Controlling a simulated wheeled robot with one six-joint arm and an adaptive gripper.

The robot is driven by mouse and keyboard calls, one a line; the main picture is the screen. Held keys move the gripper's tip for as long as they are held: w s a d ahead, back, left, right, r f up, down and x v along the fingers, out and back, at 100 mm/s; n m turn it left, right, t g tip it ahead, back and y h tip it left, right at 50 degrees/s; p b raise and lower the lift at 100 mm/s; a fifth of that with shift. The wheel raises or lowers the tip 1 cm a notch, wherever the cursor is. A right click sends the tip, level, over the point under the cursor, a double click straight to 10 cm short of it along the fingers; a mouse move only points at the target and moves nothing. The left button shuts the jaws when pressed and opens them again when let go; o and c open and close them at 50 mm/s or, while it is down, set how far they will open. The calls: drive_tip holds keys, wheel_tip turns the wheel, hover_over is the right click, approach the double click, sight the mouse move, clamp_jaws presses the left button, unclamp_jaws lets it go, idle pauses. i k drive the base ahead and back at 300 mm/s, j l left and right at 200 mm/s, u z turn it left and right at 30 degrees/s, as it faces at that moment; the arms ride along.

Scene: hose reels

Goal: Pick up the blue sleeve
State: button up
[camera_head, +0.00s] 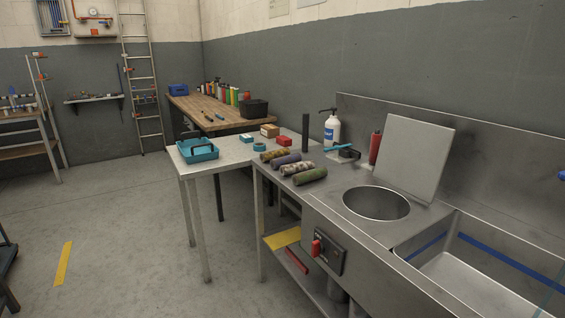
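Several rolled sleeves lie side by side near the left end of the steel counter. The blue sleeve (286,160), a dull purplish blue, lies second from the back. A tan mottled sleeve (273,154) is just behind it. Another mottled sleeve (297,168) and a green sleeve (311,177) lie in front of it. The sleeves are close together; I cannot tell whether they touch. My gripper is not in view.
Right of the sleeves are a round basin (376,203), a leaning grey panel (414,155) and a sink (485,265). A dark upright tube (305,132) and a white bottle (332,130) stand behind. A teal tray (197,151) is at left. The floor (120,230) at left is mostly clear.

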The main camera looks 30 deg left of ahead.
sight(274, 164)
drive_tip(key=j, duration=1.95)
drive_tip(key=i+j, duration=0.4)
drive_tip(key=j, duration=0.15)
drive_tip(key=i+j+u, duration=0.1)
drive_tip(key=i+j, duration=0.25)
drive_tip(key=j, duration=0.25)
drive_tip(key=i+j, duration=0.7)
